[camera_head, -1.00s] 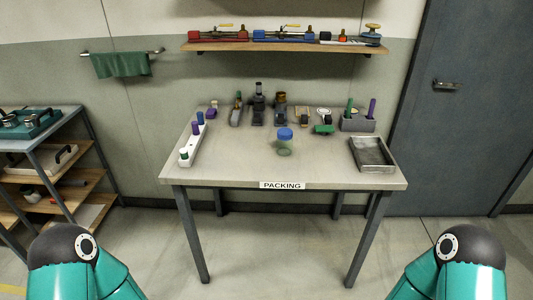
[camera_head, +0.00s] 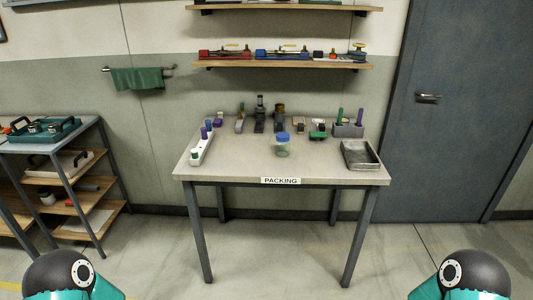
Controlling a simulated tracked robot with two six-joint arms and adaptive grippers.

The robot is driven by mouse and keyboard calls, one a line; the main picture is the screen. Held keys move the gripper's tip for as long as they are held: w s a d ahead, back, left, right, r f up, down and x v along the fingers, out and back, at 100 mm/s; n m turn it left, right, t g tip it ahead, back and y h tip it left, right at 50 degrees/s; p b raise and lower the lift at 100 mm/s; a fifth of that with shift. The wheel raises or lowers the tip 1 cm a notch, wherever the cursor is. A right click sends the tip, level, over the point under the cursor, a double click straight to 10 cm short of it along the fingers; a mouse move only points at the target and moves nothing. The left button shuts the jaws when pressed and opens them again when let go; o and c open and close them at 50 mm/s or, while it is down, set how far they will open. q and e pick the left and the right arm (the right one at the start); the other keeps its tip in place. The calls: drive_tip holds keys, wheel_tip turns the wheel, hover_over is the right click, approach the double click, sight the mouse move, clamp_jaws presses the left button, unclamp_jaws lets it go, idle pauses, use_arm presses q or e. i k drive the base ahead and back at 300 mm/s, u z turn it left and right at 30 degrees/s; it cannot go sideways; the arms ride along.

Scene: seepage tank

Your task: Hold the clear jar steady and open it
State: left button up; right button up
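The clear jar (camera_head: 283,150) stands upright near the middle of the grey table top. Its blue lid (camera_head: 283,137) is on top of it. Nothing is touching the jar. Only rounded teal and dark parts of my two arms show in the bottom corners. Neither of my grippers is in the picture, so whether they are open or shut is hidden.
The table (camera_head: 230,172) carries a white rack (camera_head: 202,150) at left, a grey tray (camera_head: 361,156) at right and several bottles and tools along the back. A shelf unit (camera_head: 60,150) stands at left. Bare floor lies in front of the table.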

sight(281, 149)
drive_tip(key=z, duration=0.15)
drive_tip(key=i, duration=0.9)
